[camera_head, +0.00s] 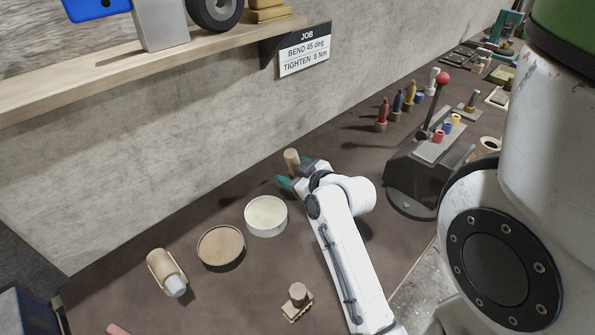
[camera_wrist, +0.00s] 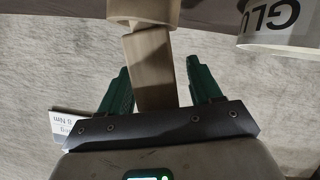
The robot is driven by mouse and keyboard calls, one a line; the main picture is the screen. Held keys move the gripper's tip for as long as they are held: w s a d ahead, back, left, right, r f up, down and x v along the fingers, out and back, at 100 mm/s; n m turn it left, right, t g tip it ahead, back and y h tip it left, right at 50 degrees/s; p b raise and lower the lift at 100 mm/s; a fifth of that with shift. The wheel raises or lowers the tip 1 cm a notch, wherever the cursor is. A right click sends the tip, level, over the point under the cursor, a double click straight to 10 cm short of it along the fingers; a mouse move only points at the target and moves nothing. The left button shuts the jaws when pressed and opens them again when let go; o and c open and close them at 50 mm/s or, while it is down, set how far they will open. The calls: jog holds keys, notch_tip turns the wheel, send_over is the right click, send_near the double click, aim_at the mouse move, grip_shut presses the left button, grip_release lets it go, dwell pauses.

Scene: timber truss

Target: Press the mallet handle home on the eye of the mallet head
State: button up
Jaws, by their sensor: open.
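A pale wooden piece that looks like the mallet handle (camera_wrist: 150,70) shows in the wrist view, between my fingers. A wider rounded wooden piece (camera_wrist: 145,12), perhaps the mallet head, meets its far end at the top edge and is cut off. I cannot tell how deeply they fit. In the head view a short wooden cylinder (camera_head: 292,158) rises just beyond my gripper (camera_head: 290,173); the rest of it is hidden. My green-fingered gripper (camera_wrist: 159,66) is open, with a visible gap between each finger and the wood.
A pale round tin (camera_head: 265,216) and a brown-topped tin (camera_head: 221,248) stand left of my arm. A wooden piece with a grey end (camera_head: 166,272) lies farther left. A dark machine with a red-knobbed lever (camera_head: 441,78) stands right. A shelf (camera_head: 150,68) overhangs the back left.

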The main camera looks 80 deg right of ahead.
aim_at(295, 161)
jog(key=c, duration=1.1)
jog(key=shift+r, duration=0.1)
jog(key=shift+r, duration=0.2)
jog(key=r, duration=0.3)
jog(key=shift+s+r+b, duration=0.1)
jog(key=shift+s+b, duration=0.15)
jog(key=shift+b, duration=0.15)
jog(key=s+a+r+p, duration=0.3)
jog(key=s+r+p, duration=0.6)
jog(key=s, duration=0.4)
jog(key=shift+s+r, duration=0.1)
